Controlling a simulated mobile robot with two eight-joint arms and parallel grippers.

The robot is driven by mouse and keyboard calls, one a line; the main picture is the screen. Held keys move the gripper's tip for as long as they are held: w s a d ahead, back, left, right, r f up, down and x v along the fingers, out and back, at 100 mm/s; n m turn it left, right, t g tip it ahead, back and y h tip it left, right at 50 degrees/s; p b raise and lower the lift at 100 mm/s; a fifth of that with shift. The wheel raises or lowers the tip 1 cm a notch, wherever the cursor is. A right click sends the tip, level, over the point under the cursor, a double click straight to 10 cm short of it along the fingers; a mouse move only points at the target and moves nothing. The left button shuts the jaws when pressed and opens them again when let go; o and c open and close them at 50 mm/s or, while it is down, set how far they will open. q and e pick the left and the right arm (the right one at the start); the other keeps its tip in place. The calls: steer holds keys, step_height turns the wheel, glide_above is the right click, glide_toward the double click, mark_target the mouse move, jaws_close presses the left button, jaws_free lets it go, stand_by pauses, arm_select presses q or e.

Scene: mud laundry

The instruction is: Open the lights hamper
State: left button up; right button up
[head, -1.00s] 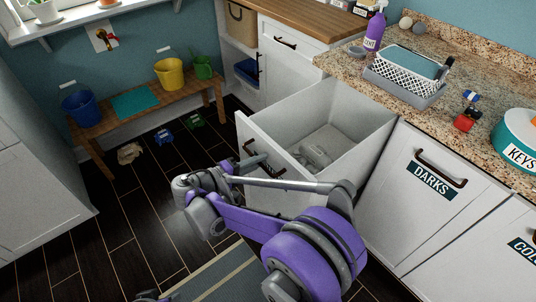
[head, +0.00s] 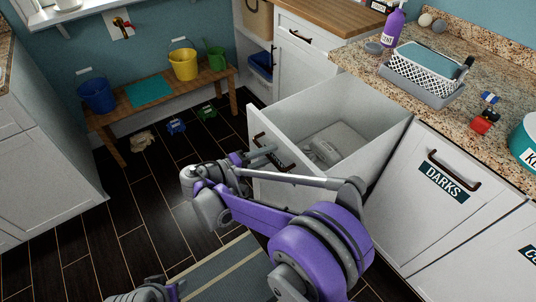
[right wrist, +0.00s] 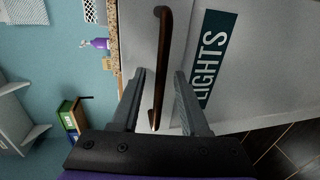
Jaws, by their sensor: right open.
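The lights hamper (head: 318,98) is a white pull-out bin standing well out from the cabinet, its inside visible from above. Its dark handle (head: 259,138) is on the front panel. In the right wrist view the handle (right wrist: 164,50) lies between the fingers, beside the dark "LIGHTS" label (right wrist: 209,58). My right gripper (head: 268,154) is at the front panel; it also shows in the right wrist view (right wrist: 160,78), open, with a gap on both sides of the handle. Part of my left arm shows at the bottom edge; its gripper is not visible.
The darks hamper (head: 412,200) is shut to the right. The granite counter (head: 470,105) above carries a basket (head: 428,68) and a purple bottle (head: 393,28). A bench (head: 150,112) with buckets stands at the back left. Dark floor is open left of the hamper.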

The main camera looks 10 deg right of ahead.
steer(key=p+v, duration=0.1)
steer(key=v, duration=0.9)
steer(key=shift+s+a, duration=0.2)
steer(key=shift+a, duration=0.05)
